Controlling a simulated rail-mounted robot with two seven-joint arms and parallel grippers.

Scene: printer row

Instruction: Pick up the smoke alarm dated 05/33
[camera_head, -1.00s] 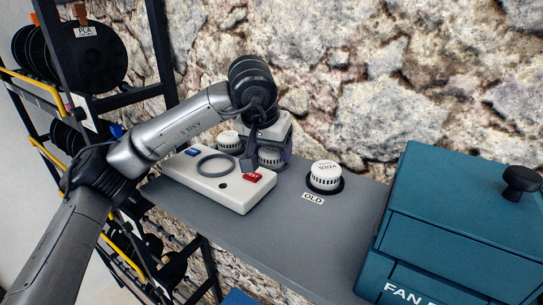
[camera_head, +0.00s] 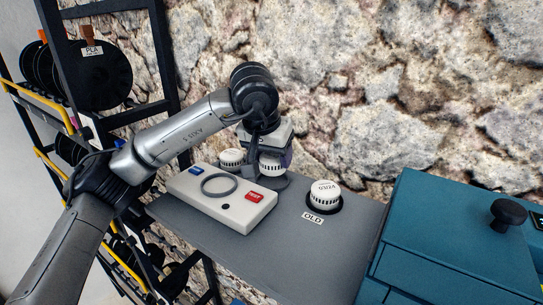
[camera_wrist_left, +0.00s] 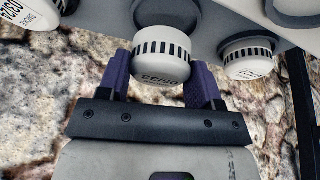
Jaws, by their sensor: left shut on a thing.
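My left gripper (camera_wrist_left: 162,84) is shut on a white round smoke alarm (camera_wrist_left: 160,52); its purple fingers stand on either side of it. The print on this alarm is upside down in the left wrist view and looks like 05/33. In the head view the gripper (camera_head: 270,160) hangs at the back of the grey shelf, with the alarm (camera_head: 271,169) a little above a dark round pad (camera_head: 279,183). A second alarm (camera_head: 231,157) stands to its left. A third alarm (camera_head: 324,193), printed 03/24, sits on a black pad by the OLD label (camera_head: 312,218). My right gripper is out of view.
A white test box (camera_head: 205,200) with a grey ring, a blue button and a red button lies in front of the alarms. A teal cabinet (camera_head: 450,240) fills the right side. A stone wall (camera_head: 350,80) is close behind, and a spool rack (camera_head: 95,75) stands at left.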

